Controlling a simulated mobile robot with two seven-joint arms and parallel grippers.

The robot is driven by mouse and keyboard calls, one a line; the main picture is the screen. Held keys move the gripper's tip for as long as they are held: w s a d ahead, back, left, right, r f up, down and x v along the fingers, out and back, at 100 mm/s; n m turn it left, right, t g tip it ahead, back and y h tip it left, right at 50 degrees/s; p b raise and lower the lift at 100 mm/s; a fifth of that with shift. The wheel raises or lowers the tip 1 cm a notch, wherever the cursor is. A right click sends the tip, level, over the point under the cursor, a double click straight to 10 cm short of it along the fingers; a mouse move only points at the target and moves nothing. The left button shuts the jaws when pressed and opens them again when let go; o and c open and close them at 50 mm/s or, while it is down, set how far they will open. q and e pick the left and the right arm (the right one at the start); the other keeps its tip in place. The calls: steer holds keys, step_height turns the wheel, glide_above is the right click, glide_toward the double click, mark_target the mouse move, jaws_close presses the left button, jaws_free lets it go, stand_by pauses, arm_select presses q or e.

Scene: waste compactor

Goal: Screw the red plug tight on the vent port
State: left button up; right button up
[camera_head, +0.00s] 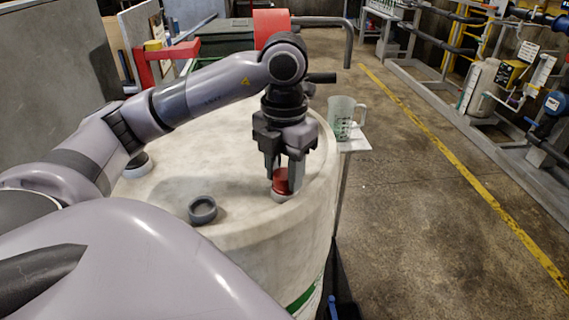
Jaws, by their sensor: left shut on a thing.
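The red plug (281,181) sits on the vent port (280,196), a pale collar on top of the white drum (240,237) near its right side. My left gripper (282,183) points down from above. Its fingers are shut on the red plug, one at each side. The fingers hide part of the plug, and I cannot tell how deep it is seated. My right gripper is not in view.
A dark grey ring (203,210) lies on the drum top, left of the port. A clear measuring jug (345,117) stands on a small white shelf (356,141) at the drum's right. Floor to the right is free up to the pipe racks.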

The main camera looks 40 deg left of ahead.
arm_select(q)
steer(key=shift+f+m+b, duration=0.1)
steer(key=shift+m+b, duration=0.25)
steer(key=shift+m, duration=0.75)
steer(key=shift+m+b, duration=0.5)
steer(key=shift+m, duration=1.5)
steer(key=o, duration=1.3)
steer(key=shift+c, duration=0.2)
steer(key=shift+c, duration=0.5)
